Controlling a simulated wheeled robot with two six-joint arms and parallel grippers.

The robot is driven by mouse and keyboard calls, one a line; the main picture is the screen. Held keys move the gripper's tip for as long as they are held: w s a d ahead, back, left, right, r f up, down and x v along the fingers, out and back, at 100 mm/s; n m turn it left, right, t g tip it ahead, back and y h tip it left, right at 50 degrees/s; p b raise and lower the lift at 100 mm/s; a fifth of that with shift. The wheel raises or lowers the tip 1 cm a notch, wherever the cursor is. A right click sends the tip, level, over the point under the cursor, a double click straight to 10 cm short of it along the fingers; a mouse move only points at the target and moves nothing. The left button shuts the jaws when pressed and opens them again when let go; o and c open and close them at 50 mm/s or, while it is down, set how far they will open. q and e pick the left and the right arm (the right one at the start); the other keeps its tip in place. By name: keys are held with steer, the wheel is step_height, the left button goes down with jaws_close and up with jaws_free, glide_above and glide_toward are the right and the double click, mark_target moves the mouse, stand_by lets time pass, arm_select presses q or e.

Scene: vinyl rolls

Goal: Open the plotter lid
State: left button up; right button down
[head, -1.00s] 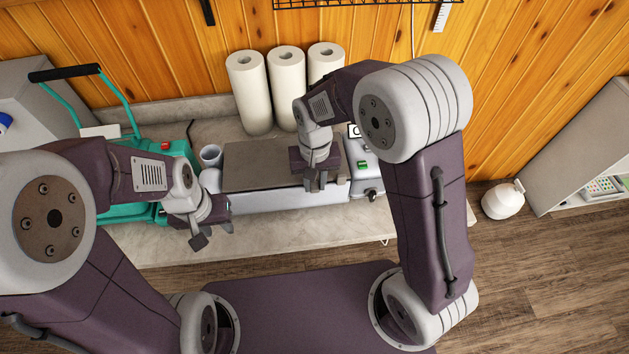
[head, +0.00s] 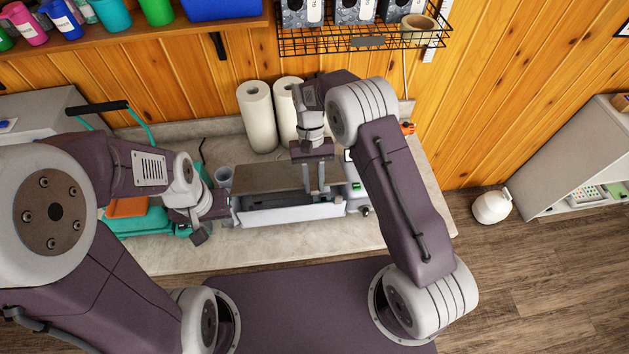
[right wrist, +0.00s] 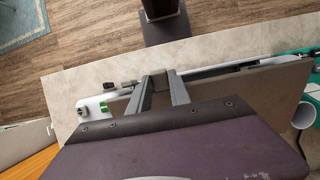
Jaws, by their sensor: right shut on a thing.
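The plotter (head: 300,214) stands on the counter, with a white front and a flat brown-grey lid (head: 262,178). A dark gap shows under the lid's front edge, so the lid is raised a little. My right gripper (head: 316,192) points down at the lid's front, right of its middle, and is shut on the lid's edge. In the right wrist view its two fingers (right wrist: 160,90) reach the lid's front edge; the exact contact is partly hidden. My left gripper (head: 212,226) is open and empty at the plotter's left end, in front of the counter's green machine.
White rolls (head: 257,118) stand behind the plotter. A green machine (head: 145,222) with a black-gripped handle is at the left, and a grey cup (head: 223,176) is beside the lid. A wire basket (head: 365,40) hangs above. The counter's front strip (head: 290,240) is clear.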

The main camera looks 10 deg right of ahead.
steer(key=shift+w+r+g+p, duration=0.35)
steer(key=shift+w+r+g, duration=0.25)
steer(key=shift+r, duration=0.15)
arm_select(q)
steer(key=shift+s+r, duration=0.1)
steer(key=shift+r, duration=0.65)
arm_select(e)
steer(key=shift+w+r+g, duration=0.45)
steer(key=shift+r+g, duration=0.05)
steer(key=shift+r, duration=0.2)
steer(key=c, duration=1.2)
jaws_free()
steer(key=shift+w, duration=0.1)
arm_select(q)
steer(key=shift+r, duration=0.1)
arm_select(e)
steer(key=shift+r, duration=0.1)
